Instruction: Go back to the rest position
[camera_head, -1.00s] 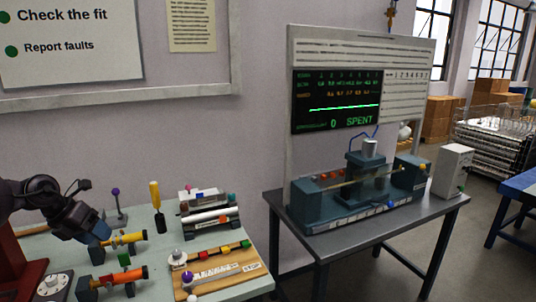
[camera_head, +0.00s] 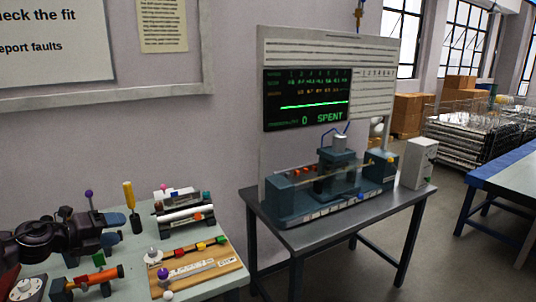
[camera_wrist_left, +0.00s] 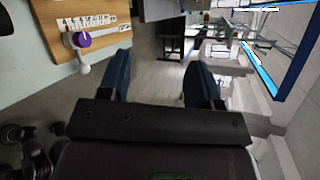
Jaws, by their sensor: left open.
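My left gripper (camera_head: 118,218) is at the left of the head view, over the pale green bench (camera_head: 222,287). Its arm lies nearly level and its blue fingers point right. In the left wrist view the gripper (camera_wrist_left: 158,85) has its two fingers wide apart with nothing between them. An orange tube (camera_head: 95,278) lies on dark supports on the bench, below the gripper in the picture. My arm hides part of the bench behind it. My right gripper is not in view.
A yellow-handled tool (camera_head: 130,200) stands close to the fingertips. A tube rack (camera_head: 183,208) and a wooden board (camera_head: 195,268) with a purple knob sit on the bench. A dark table (camera_head: 345,222) holds a blue-grey machine (camera_head: 335,182); its screen reads "0 SPENT". Open floor lies right.

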